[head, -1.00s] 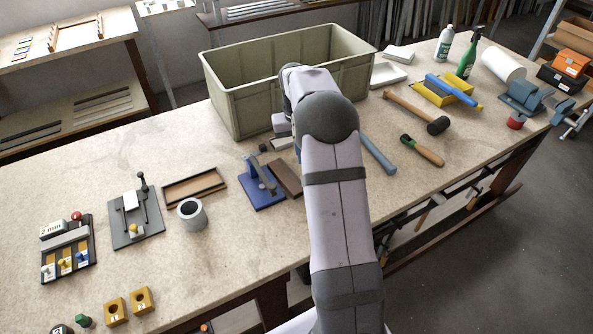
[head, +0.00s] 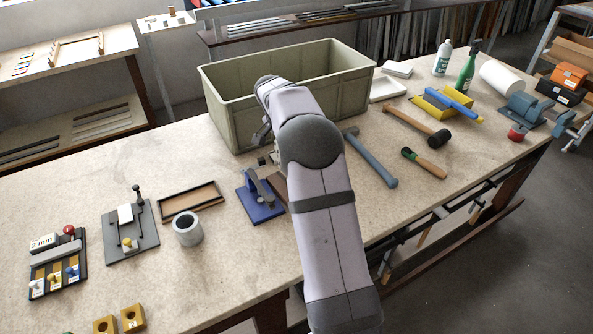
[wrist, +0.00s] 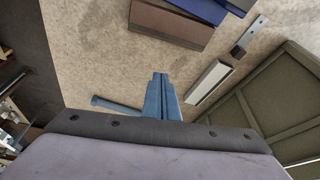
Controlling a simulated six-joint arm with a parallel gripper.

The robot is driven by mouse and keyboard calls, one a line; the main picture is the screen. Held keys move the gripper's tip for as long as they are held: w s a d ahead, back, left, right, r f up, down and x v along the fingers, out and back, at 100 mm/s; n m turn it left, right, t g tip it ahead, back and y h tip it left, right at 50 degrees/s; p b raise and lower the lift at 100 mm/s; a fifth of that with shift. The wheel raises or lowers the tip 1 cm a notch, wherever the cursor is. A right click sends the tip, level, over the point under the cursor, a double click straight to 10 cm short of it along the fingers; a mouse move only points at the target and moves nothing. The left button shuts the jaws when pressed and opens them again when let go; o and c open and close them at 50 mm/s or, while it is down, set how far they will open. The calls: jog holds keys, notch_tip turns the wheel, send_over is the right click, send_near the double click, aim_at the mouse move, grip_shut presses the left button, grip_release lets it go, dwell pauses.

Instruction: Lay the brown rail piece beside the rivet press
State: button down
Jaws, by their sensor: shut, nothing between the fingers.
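The brown rail piece (wrist: 172,22) lies flat on the bench along the side of the rivet press's blue base (wrist: 211,8); any gap between them is too small to judge. In the head view, the rivet press (head: 262,205) is a blue base with a grey lever, and the brown piece (head: 279,187) is mostly hidden behind my arm. My gripper (wrist: 160,82) shows its blue fingers together and empty in the wrist view, over the bench and apart from the brown piece. In the head view my arm hides the fingers.
A light profile (wrist: 208,82) lies to the right of my fingers, near the large green-grey crate (head: 225,117).

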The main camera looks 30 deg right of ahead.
jog(key=p+x, duration=0.3)
jog(key=x, duration=0.6)
jog(key=shift+s+d+f+p, duration=0.1)
jog(key=shift+d+f+p, duration=0.1)
jog(key=shift+f+p, duration=0.2)
jog(key=a+p, duration=0.1)
jog(key=a, duration=0.2)
jog(key=shift+s+r+p, duration=0.2)
jog(key=shift+s+p, duration=0.15)
jog(key=shift+a+f, duration=0.15)
jog(key=shift+a, duration=0.3)
jog(key=shift+s, duration=0.1)
jog(key=shift+a+f+b, duration=0.2)
jog(key=shift+a+b, duration=0.25)
jog(key=shift+b, duration=0.15)
jog(key=shift+s+a+r+b, duration=0.1)
jog(key=shift+s+a+b, duration=0.1)
jog(key=shift+a+b, duration=0.15)
jog(key=shift+a, duration=0.1)
